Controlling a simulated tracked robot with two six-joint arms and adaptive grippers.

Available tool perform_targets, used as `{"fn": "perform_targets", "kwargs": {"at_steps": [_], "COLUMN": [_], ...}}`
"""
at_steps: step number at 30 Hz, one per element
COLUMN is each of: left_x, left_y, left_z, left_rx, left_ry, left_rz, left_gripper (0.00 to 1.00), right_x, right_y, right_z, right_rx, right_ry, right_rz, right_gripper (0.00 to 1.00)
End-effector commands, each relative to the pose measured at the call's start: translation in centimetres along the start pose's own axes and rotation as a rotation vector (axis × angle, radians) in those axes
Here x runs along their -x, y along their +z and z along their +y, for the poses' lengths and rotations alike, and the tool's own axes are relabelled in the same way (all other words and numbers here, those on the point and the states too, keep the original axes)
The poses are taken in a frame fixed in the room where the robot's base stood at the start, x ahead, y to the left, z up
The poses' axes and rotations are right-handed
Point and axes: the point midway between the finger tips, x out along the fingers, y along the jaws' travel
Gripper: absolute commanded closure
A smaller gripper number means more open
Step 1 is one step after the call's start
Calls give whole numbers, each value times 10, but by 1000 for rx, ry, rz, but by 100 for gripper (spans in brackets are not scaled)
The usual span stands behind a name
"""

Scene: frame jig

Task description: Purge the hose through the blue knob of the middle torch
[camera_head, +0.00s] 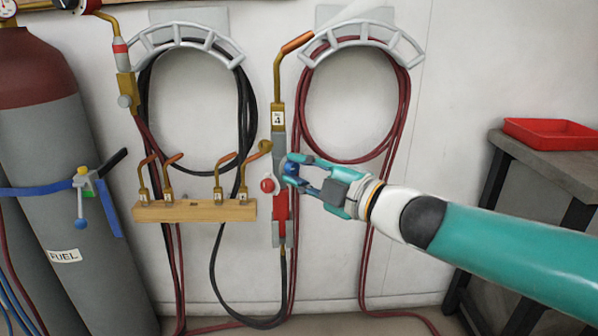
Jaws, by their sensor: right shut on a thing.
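The middle torch (277,145) hangs upright against the wall, with a brass body, a label reading 4 and a copper tip (297,42) bent to the upper right. A pale, widening streak (345,18) extends from the tip. Its blue knob (291,168) is on the right side and its red knob (267,185) on the left. My right gripper (297,168) reaches in from the right and is shut on the blue knob, partly hiding it. A dark hose (283,275) runs down from the torch's lower end. My left gripper is not in view.
A wooden rack (195,211) with several small nozzles stands left of the torch. Coiled black (145,120) and red hoses (405,115) hang on wall hooks. A grey fuel cylinder (60,190) stands far left. A table (560,160) with a red tray (552,131) is at right.

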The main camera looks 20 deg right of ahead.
Motion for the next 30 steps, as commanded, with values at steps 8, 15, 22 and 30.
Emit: {"fn": "perform_targets", "kwargs": {"at_steps": [8, 15, 22, 30], "left_x": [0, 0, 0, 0], "left_y": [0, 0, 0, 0], "left_z": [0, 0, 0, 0], "left_rx": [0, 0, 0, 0], "left_ry": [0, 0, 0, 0], "left_rz": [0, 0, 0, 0], "left_gripper": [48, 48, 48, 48], "right_x": [0, 0, 20, 74], "right_y": [0, 0, 1, 2], "right_z": [-2, -1, 0, 0], "right_rx": [-2, -2, -1, 1], "right_ry": [-3, -2, 0, 2], "right_rz": [-1, 0, -3, -6], "right_gripper": [48, 48, 48, 48]}}
